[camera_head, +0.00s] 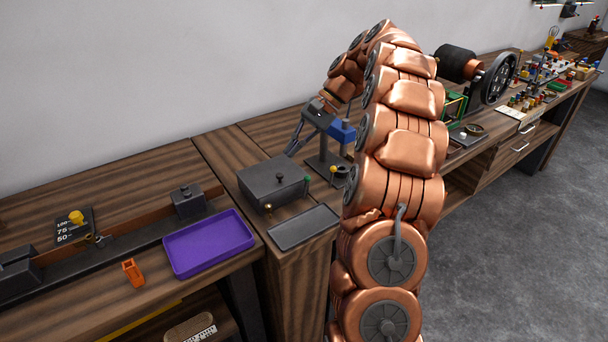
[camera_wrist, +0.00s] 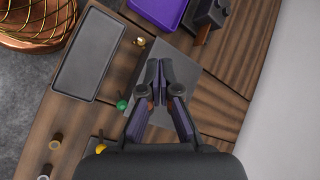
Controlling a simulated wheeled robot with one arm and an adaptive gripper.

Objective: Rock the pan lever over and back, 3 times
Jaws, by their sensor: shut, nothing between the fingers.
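I cannot tell for sure which part is the pan lever. A yellow knob (camera_head: 333,169) stands further right. The wrist view also shows the brass knob (camera_wrist: 140,41), green knob (camera_wrist: 122,104) and yellow knob (camera_wrist: 100,148). My gripper (camera_head: 290,153) is shut and empty above the box's far side. Its fingertips (camera_wrist: 160,63) hide part of the lid in the wrist view.
A flat grey tray (camera_head: 303,228) lies before the box. A purple tray (camera_head: 208,243) and an orange clip (camera_head: 133,272) lie left. A blue-headed stand (camera_head: 342,131) is close right of my gripper. A wall runs behind the bench.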

